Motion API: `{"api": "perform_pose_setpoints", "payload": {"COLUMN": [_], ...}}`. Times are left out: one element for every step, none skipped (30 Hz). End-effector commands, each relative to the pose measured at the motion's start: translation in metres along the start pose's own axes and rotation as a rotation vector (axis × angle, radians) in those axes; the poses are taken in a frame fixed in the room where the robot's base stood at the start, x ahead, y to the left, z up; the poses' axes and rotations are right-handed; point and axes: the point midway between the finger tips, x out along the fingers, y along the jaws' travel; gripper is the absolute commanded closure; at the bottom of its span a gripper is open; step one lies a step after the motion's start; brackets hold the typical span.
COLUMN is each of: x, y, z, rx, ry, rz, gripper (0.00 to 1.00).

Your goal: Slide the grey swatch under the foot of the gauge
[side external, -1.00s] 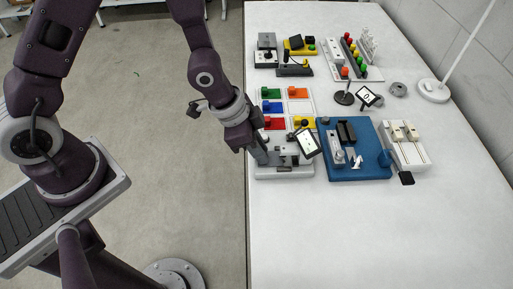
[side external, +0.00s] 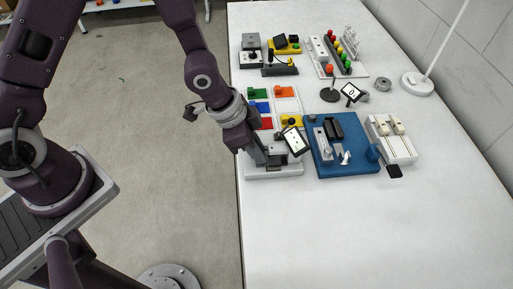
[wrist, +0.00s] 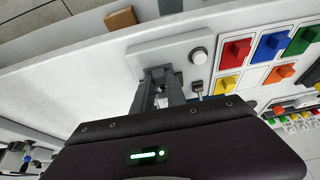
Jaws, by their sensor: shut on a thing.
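The gauge stands on a pale plate (side external: 290,171) at the near left of the table, with a tilted display (side external: 295,141) on it. In the wrist view the plate (wrist: 145,49) has a round knob (wrist: 198,56). My gripper (side external: 268,161) is low over the plate's left part, close beside the gauge's grey mechanism. In the wrist view my gripper (wrist: 160,77) is shut on a small grey piece, taken as the grey swatch. The fingers hide most of it. Whether it is under the gauge's foot cannot be told.
A swatch board behind the gauge holds red (wrist: 235,51), blue (wrist: 268,48), green (wrist: 303,39), yellow (wrist: 228,86) and orange (wrist: 280,73) swatches; one cell looks bare. A blue fixture board (side external: 345,168) stands to the right. The table front is clear.

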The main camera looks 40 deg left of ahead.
Motion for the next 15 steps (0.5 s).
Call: {"api": "perform_pose_setpoints", "payload": {"x": [0.0,0.0,0.0,0.0,0.0,0.0,0.0,0.0,0.0,0.0,0.0,0.0,0.0,-0.0004,-0.0023], "y": [0.0,0.0,0.0,0.0,-0.0001,-0.0001,-0.0001,-0.0001,-0.0001,-0.0001,-0.0001,-0.0001,-0.0001,-0.0001,-0.0003], "z": [0.0,0.0,0.0,0.0001,0.0,0.0,0.0001,0.0001,0.0001,0.0001,0.0001,0.0001,0.0001,0.0001,-0.0002], "rx": [0.0,0.0,0.0,0.0,0.0,0.0,0.0,0.0,0.0,0.0,0.0,0.0,0.0,0.0,-0.001], "ry": [0.0,0.0,0.0,0.0,0.0,0.0,0.0,0.0,0.0,0.0,0.0,0.0,0.0,0.0,0.001], "rz": [0.0,0.0,0.0,0.0,0.0,0.0,0.0,0.0,0.0,0.0,0.0,0.0,0.0,0.0,0.0], "gripper": [1.0,1.0,0.75,0.69,0.63,0.58,0.58,0.58,0.58,0.58,0.58,0.58,0.58,0.58,0.58]}}
